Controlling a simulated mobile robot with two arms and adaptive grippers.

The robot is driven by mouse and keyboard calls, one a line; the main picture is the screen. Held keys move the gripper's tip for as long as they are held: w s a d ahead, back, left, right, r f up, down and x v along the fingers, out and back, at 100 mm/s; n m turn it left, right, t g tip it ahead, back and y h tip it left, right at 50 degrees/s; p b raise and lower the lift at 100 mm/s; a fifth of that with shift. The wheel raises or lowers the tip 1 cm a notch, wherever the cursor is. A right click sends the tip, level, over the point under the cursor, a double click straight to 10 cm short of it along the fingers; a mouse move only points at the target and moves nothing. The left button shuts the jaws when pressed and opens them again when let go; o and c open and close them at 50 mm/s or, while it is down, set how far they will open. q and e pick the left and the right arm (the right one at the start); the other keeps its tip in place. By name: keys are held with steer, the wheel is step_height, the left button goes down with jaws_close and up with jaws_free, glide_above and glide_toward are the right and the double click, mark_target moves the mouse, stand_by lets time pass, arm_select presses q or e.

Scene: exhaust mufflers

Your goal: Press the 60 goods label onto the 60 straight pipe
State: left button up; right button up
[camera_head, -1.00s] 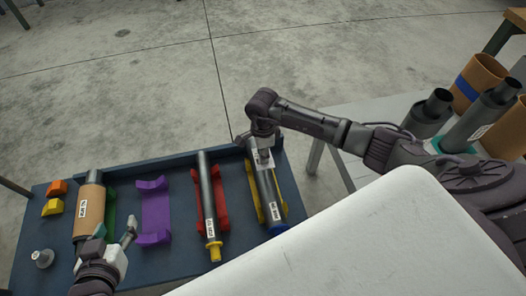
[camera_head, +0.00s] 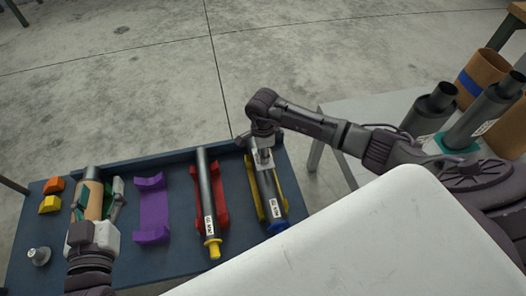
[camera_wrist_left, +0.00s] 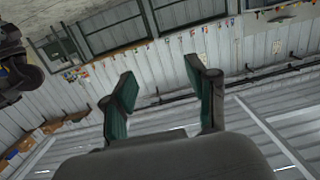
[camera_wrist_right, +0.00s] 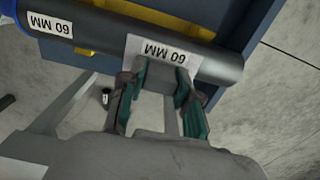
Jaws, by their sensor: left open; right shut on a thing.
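The 60 straight pipe (camera_head: 266,186) is dark grey with a blue end (camera_head: 277,227) and lies in a yellow cradle (camera_head: 255,196). It carries a white "60 MM" sticker near the blue end, and the pipe also shows in the right wrist view (camera_wrist_right: 100,30). My right gripper (camera_wrist_right: 160,85) is shut on a grey block (camera_wrist_right: 156,68) behind a white 60 goods label (camera_wrist_right: 168,52). The label lies flat against the pipe's side, seemingly touching it.
A dark pipe with a yellow end (camera_head: 208,195) lies in a red cradle (camera_head: 221,195). A purple cradle (camera_head: 153,208) is empty. Orange (camera_head: 54,185) and yellow (camera_head: 50,204) blocks and a small grey part (camera_head: 39,256) sit at the left. Large cylinders stand on the right table (camera_head: 350,113).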

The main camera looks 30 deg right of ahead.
steer(key=shift+f+b, duration=0.5)
steer(key=shift+f, duration=0.2)
steer(key=shift+f+b, duration=0.4)
steer(key=shift+f, duration=0.1)
arm_select(q)
step_height(320, 180, up, 11)
steer(key=s+d+t+h, duration=0.1)
steer(key=s+t+h, duration=0.1)
steer(key=t, duration=0.5)
steer(key=shift+h+b, duration=0.3)
steer(key=shift+b, duration=0.15)
arm_select(e)
steer(key=shift+f, duration=0.55)
arm_select(q)
steer(key=shift+d+f, duration=0.1)
steer(key=shift+s+r+t+h+b, duration=0.35)
steer(key=shift+s+r+t, duration=0.25)
steer(key=shift+r+t, duration=0.3)
arm_select(e)
steer(key=shift+f, duration=0.35)
arm_select(q)
steer(key=shift+s+r, duration=0.2)
arm_select(e)
steer(key=shift+f, duration=0.1)
arm_select(q)
steer(key=shift+s+r+t, duration=0.15)
steer(key=shift+t, duration=0.15)
